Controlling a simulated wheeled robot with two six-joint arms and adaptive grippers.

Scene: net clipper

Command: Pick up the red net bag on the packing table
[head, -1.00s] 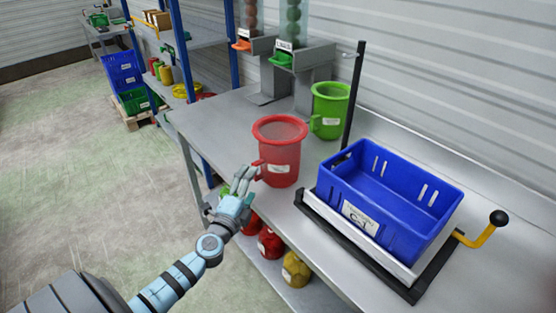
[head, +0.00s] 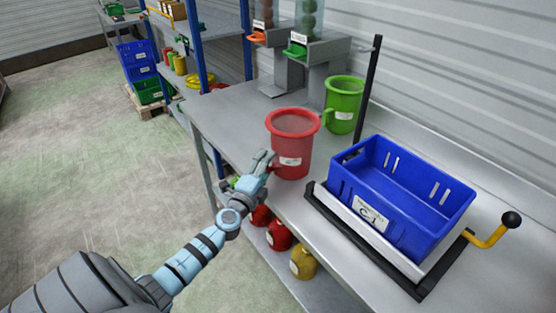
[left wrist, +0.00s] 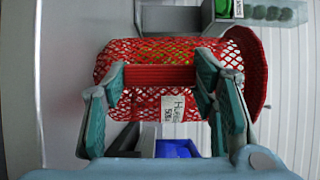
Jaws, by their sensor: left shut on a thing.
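The red net bag (head: 291,153) stands upright on the grey packing table (head: 232,112) near its front edge, with a wide rim, a white label and a side handle facing my arm. My left gripper (head: 266,163) is at the handle and is shut on it. In the left wrist view the bag's red mesh (left wrist: 130,52) lies across the picture, and the handle (left wrist: 160,76) runs between the two fingers of my left gripper (left wrist: 161,80). Any gap between the bag's base and the table cannot be made out. My right gripper is not in view.
A green net bag (head: 344,105) stands just behind. A blue crate (head: 400,195) sits on a scale-like stand with a black post (head: 367,88) to the right. Dispensers (head: 310,52) stand at the back. Red and yellow bags (head: 278,236) lie on the shelf below.

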